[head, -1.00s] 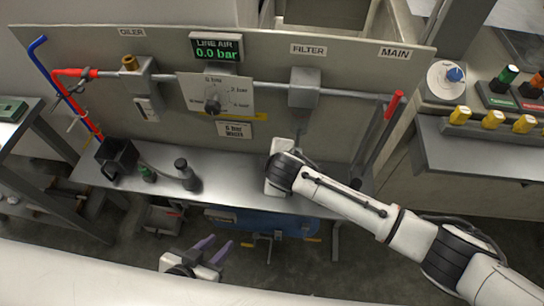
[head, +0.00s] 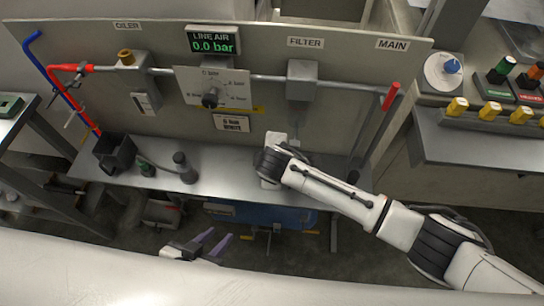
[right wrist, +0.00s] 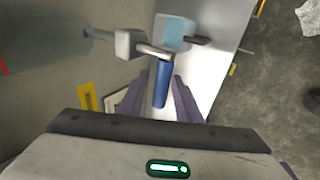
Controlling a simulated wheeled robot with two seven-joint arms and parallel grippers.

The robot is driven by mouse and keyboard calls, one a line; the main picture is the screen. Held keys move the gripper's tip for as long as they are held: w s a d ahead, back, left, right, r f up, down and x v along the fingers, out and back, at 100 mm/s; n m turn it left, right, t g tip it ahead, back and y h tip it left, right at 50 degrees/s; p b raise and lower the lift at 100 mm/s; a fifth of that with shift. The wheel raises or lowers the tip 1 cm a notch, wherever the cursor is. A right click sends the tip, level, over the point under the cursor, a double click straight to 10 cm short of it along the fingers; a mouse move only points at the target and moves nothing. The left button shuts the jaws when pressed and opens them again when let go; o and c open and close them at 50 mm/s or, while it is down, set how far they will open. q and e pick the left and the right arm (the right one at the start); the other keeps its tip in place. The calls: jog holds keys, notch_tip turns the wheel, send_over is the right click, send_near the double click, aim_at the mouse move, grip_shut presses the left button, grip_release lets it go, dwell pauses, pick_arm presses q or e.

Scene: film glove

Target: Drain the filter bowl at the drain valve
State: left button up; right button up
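The filter (head: 302,80) is a grey block on the pipe under the FILTER label. In the right wrist view, a pale blue bowl (right wrist: 174,32) shows beyond a grey block (right wrist: 125,45), with a dark piece (right wrist: 198,40) at its end. A blue cylindrical grip (right wrist: 161,85) on a silver stem lies between the purple fingers of my right gripper (right wrist: 158,95). These fingers are apart, with a gap visible beside the grip; contact cannot be told. In the head view my right wrist hides them. My left gripper (head: 207,243) is open and empty, low in front of the bench.
The LINE AIR display (head: 213,43) reads 0.0 bar. A black container (head: 114,153) and a dark bottle (head: 185,168) stand on the bench (head: 225,165). A control console (head: 480,140) stands right.

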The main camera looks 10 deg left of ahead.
jog(key=v, duration=1)
jog(key=shift+s+r, duration=0.1)
jog(key=shift+s, duration=0.1)
dwell(0.4)
